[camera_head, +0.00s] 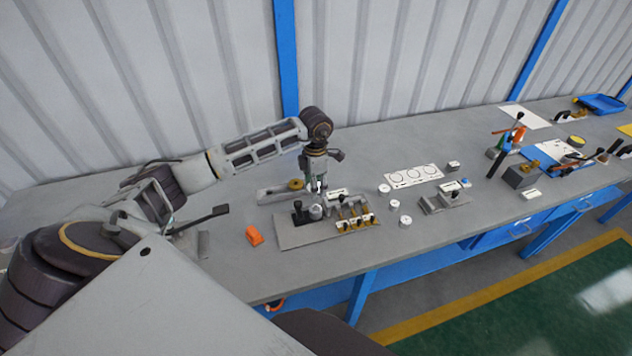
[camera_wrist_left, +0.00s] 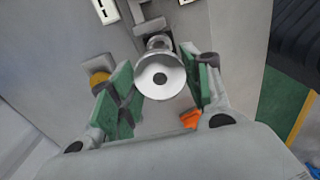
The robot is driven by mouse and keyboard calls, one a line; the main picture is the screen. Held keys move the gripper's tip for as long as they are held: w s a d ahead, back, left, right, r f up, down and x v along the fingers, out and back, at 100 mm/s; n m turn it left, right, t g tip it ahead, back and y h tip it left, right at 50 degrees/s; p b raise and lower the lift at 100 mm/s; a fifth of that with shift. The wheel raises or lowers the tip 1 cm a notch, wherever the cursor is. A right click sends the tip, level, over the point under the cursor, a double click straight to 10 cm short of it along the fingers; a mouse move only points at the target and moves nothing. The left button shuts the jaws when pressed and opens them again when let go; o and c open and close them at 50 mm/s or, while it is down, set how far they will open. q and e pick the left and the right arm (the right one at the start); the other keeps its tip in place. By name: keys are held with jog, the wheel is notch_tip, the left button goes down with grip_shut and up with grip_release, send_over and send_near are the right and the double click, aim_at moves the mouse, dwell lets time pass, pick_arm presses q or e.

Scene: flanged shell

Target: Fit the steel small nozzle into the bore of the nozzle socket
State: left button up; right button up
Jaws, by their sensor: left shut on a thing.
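My left gripper (camera_head: 318,186) points down over the grey fixture plate (camera_head: 290,235) on the bench. In the left wrist view its green-padded fingers (camera_wrist_left: 160,88) are shut on a shiny round steel piece with a dark central hole, which I take as the small nozzle (camera_wrist_left: 160,66). A grey steel cylinder (camera_head: 316,212) stands on the plate just below the gripper; it may be the nozzle socket, but its bore cannot be made out. Whether the nozzle touches it is hidden by the fingers. My right gripper is not in view.
A black clamp-like part (camera_head: 298,210) stands left of the cylinder, and several brass-coloured pieces (camera_head: 355,222) stand to its right. An orange block (camera_head: 254,235) lies left of the plate. White round parts (camera_head: 405,221) and a white card (camera_head: 412,176) lie further right.

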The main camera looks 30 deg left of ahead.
pick_arm(q)
jog(key=shift+w, duration=0.1)
jog(key=shift+f, duration=0.1)
jog(key=shift+f+b, duration=0.1)
jog(key=shift+b, duration=0.25)
jog(key=shift+f+b, duration=1.45)
jog(key=shift+f, duration=0.55)
jog(key=shift+f+b, duration=0.55)
jog(key=shift+f, duration=0.2)
jog(key=shift+b, duration=0.45)
dwell(0.6)
jog(key=shift+f+b, duration=1.45)
jog(key=shift+f, duration=0.5)
dwell(1.0)
